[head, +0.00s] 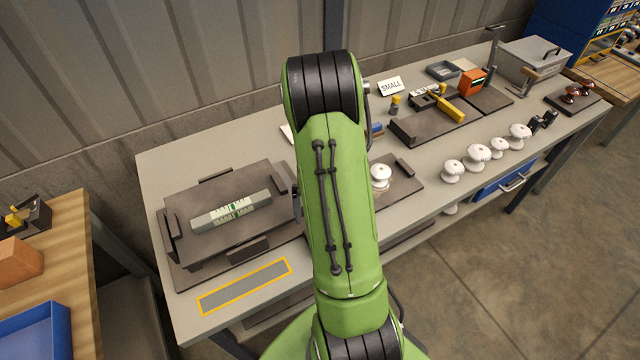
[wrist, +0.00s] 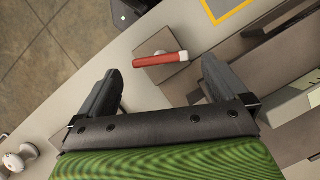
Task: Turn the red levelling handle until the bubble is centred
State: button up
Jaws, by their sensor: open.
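The red levelling handle (wrist: 156,60) shows in the wrist view, lying roughly level in the picture with a pale cap at its right end, on a brown-grey plate. My gripper (wrist: 160,68) is open, one finger on each side of the handle, and nothing is held. I cannot tell how far above the handle the fingers are. In the head view my green arm hides the handle and gripper. The spirit level (head: 232,211) lies on a dark tilting plate (head: 190,240) at the left. Its vial is green, but the bubble's position is too small to tell.
A yellow-framed strip (head: 245,286) lies at the bench's front edge. A white insulator (head: 380,173) stands on a plate right of my arm, with several more (head: 478,153) further right. A dark tray with a yellow tool (head: 450,107) is behind them.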

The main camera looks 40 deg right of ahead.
jog(key=p+v, duration=0.2)
jog(key=v, duration=1.1)
jog(key=shift+r, duration=0.15)
jog(key=shift+d, duration=0.1)
jog(key=s+a+r+n+t+h, duration=0.2)
jog(key=a+r+n+t, duration=0.2)
jog(key=a+r, duration=0.75)
jog(key=s+a+n+t, duration=0.4)
jog(key=s+a+t, duration=0.1)
jog(key=s+a, duration=0.5)
jog(key=shift+s+f+h, duration=0.25)
jog(key=shift+f+h, duration=0.05)
jog(key=shift+h, duration=0.1)
jog(key=shift+a, duration=0.15)
